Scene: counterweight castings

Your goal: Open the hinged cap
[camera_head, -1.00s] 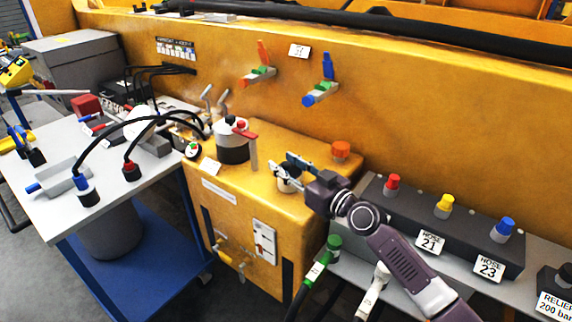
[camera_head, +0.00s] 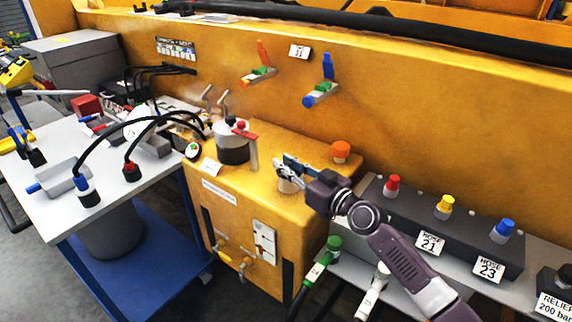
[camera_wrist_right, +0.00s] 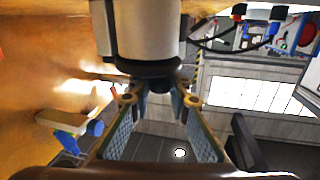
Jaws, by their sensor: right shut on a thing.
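My left gripper is not in view.
An orange knob (camera_head: 341,150) stands behind the gripper. A dark box (camera_head: 460,232) with red, yellow and blue caps is at right. The yellow wall (camera_head: 430,120) rises behind.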

